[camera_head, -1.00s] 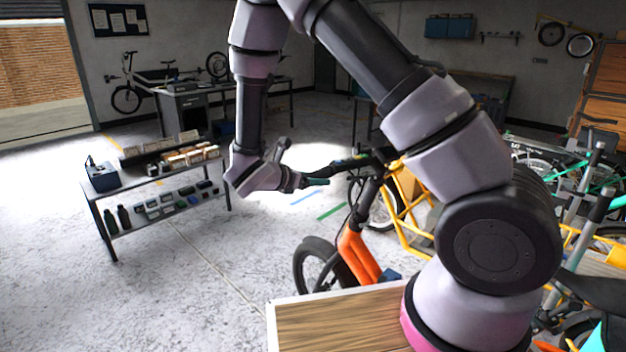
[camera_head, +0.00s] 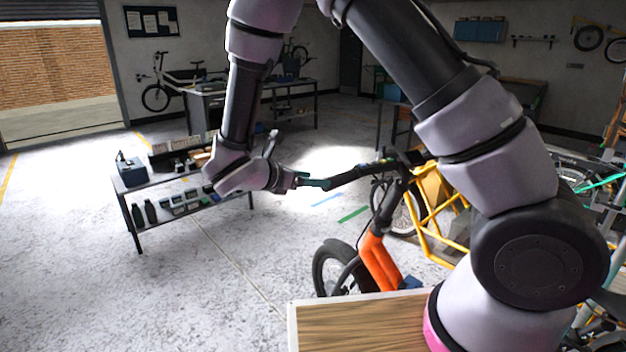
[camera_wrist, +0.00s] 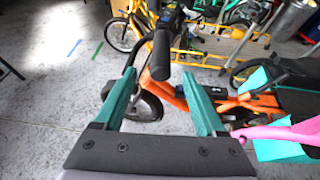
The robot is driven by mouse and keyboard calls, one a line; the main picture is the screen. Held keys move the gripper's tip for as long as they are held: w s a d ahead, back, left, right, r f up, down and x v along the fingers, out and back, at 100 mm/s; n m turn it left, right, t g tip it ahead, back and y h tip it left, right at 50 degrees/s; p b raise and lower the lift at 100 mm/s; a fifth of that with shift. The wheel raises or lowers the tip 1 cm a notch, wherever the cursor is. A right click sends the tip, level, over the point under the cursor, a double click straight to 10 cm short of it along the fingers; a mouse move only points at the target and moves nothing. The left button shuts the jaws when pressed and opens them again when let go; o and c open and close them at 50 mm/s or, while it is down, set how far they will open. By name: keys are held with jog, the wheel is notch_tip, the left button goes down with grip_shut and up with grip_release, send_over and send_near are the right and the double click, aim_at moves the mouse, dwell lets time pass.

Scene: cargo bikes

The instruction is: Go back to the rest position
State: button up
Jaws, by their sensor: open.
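My gripper (camera_head: 318,183) is at the end of my bent arm, left of the orange bike's handlebar in the head view. In the wrist view its two teal fingers (camera_wrist: 158,75) stand wide apart with nothing held between them. A black handlebar grip (camera_wrist: 161,57) shows just beyond the fingertips, lined up with the gap. The orange bike (camera_head: 378,262) stands below and to the right of my gripper. I cannot tell whether the gripper touches the handlebar.
A yellow cargo bike (camera_head: 432,215) stands behind the orange one. A shelf table (camera_head: 143,184) with bottles and boxes is at the left. A workbench (camera_head: 213,93) is at the back. A wooden board (camera_head: 350,325) lies in front.

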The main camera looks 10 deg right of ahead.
jog(key=s+d+r+m+g+y, duration=0.2)
jog(key=s+d+r+m+g, duration=0.15)
jog(key=d+r+m, duration=0.3)
jog(key=s+d+r+m+g+y, duration=0.3)
jog(key=d+r+m+g, duration=0.15)
jog(key=d+m, duration=0.35)
jog(key=s+d+r+m+t+y, duration=0.1)
jog(key=s+r+m+t+y, duration=0.2)
jog(key=r+m, duration=0.4)
jog(key=s+d+r+m+t+y, duration=0.2)
jog(key=s+r+m+t+y, duration=0.1)
jog(key=s+r+m, duration=0.3)
jog(key=shift+d+r+m+t+y, duration=0.35)
jog(key=shift+m+y, duration=0.35)
jog(key=shift+m, duration=0.55)
jog(key=shift+a, duration=0.1)
